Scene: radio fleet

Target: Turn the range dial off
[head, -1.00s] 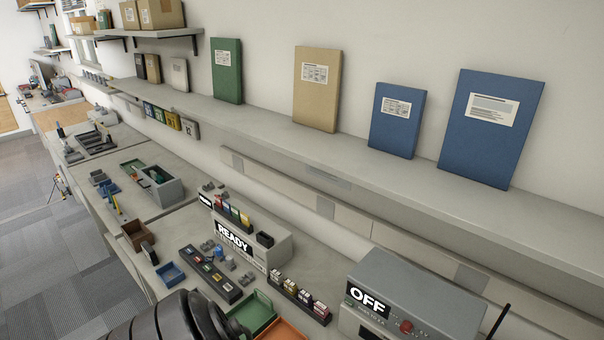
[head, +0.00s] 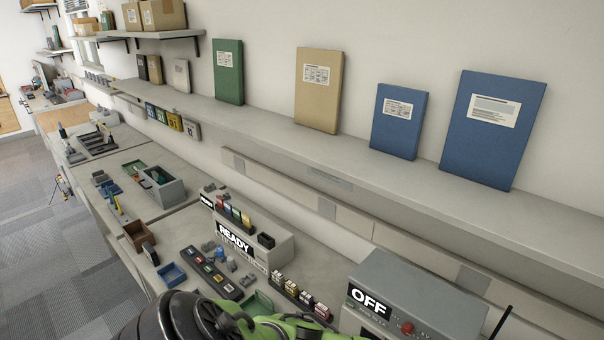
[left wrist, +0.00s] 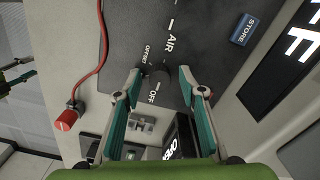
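In the left wrist view a small dark round dial (left wrist: 156,79) sits on a dark panel (left wrist: 200,40) with white lettering. "OFF", "OFFSET" and "AIR" are printed around it; which mark it points at is too small to tell. My left gripper (left wrist: 160,75) is open, its teal fingertips on either side of the dial with gaps showing. Whether the fingertips are level with the dial or above it, I cannot tell.
The panel has a blue STORE button (left wrist: 243,29). A red cable ends in a red plug (left wrist: 66,121) beside it. In the head view a grey box (head: 420,300) with an OFF sign stands at right, and a READY unit (head: 262,243) stands left of it. A long shelf (head: 300,150) runs above the bench.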

